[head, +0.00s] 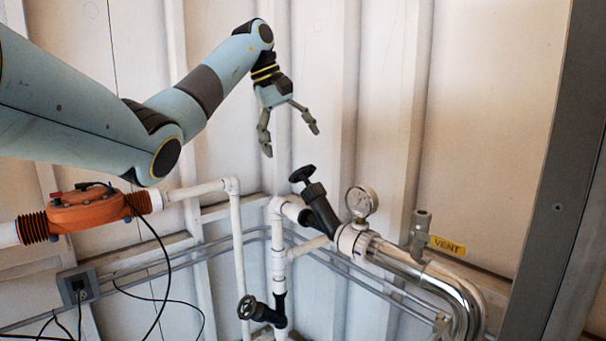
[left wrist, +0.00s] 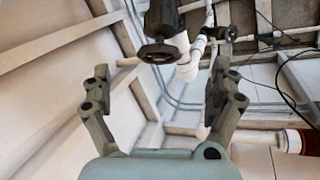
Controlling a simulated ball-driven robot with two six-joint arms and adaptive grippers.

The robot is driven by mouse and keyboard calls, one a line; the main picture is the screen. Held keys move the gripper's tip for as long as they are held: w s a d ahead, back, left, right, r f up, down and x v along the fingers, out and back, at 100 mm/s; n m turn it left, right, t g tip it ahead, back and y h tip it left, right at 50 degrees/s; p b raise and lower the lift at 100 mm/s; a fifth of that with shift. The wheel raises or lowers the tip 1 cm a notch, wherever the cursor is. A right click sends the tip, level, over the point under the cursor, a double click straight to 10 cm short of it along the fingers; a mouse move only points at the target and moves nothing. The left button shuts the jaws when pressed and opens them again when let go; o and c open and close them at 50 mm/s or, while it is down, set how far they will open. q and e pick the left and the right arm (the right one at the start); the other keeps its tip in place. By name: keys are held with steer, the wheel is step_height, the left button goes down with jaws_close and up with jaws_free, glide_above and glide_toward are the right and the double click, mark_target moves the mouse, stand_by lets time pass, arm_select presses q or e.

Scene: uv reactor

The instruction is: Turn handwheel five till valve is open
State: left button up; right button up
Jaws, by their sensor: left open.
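Two black handwheels show in the head view, and I cannot read a number on either. The upper handwheel (head: 302,174) sits on a slanted black valve body (head: 319,208) on the white pipe. The lower handwheel (head: 246,308) is on the vertical pipe near the bottom. My left gripper (head: 290,141) is open and empty, fingers pointing down, above the upper handwheel and apart from it. In the left wrist view, a black handwheel (left wrist: 158,52) shows between and beyond the open fingers of the left gripper (left wrist: 160,72). My right gripper is in neither view.
A round gauge (head: 361,201) stands right of the upper valve, before a shiny bent pipe (head: 464,290) and a yellow VENT tag (head: 447,245). An orange flow unit (head: 85,212) with hanging cables is at left. A ribbed wall stands behind; a grey post (head: 555,170) is at right.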

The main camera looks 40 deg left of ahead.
mark_target(307, 168)
arm_select(q)
steer(key=p+x, duration=0.1)
steer(key=x, duration=0.7)
steer(key=shift+w+f+p, duration=0.1)
steer(key=shift+f+p, duration=0.2)
steer(key=shift+c, duration=0.2)
steer(key=c, duration=1.2)
steer(key=shift+w+d+r+n+g+p, duration=0.15)
steer(key=shift+r+n+g+p, duration=0.25)
steer(key=shift+n, duration=0.1)
steer(key=shift+w+n+g+y, duration=0.15)
steer(key=shift+n+g+y, duration=0.25)
steer(key=shift+w+f+n+g, duration=0.1)
steer(key=shift+w+n+g, duration=0.1)
steer(key=shift+n+g, duration=0.6)
